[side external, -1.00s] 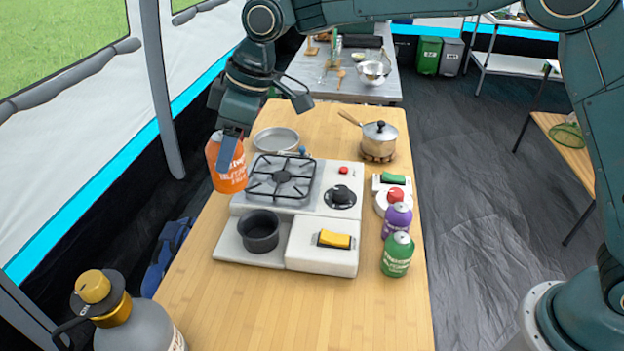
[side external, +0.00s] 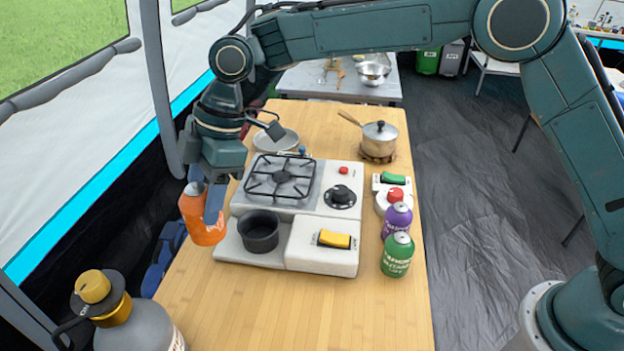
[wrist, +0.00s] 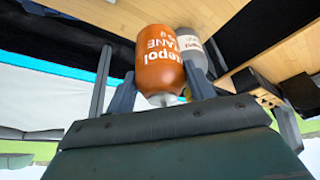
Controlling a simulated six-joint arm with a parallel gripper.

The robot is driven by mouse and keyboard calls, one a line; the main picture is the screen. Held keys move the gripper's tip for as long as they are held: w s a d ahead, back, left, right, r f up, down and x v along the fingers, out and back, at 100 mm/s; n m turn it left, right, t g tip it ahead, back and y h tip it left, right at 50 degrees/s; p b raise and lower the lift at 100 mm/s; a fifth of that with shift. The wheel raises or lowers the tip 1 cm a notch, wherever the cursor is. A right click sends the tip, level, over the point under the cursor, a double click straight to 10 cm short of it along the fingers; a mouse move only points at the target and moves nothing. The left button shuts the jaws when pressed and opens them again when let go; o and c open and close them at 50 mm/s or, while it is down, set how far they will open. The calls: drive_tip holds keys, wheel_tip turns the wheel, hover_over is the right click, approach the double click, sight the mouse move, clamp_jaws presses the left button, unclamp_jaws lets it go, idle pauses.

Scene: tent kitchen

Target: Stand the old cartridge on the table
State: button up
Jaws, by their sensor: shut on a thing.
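The orange cartridge (side external: 203,217) is in my gripper (side external: 205,200), near the left edge of the table (side external: 300,310), left of the stove. It looks slightly tilted and appears raised; the side view does not clearly show a gap below it. In the wrist view the orange cartridge (wrist: 160,62) with white lettering sits between the two fingers (wrist: 160,88), its valve end toward my wrist.
A grey gas bottle (side external: 135,325) is at the front left. The front middle of the table is clear.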

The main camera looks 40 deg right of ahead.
wheel_tip(320, 180, down, 18)
drive_tip(key=shift+r, duration=0.1)
idle(0.8)
drive_tip(key=o, duration=1.1)
drive_tip(key=shift+v, duration=6.05)
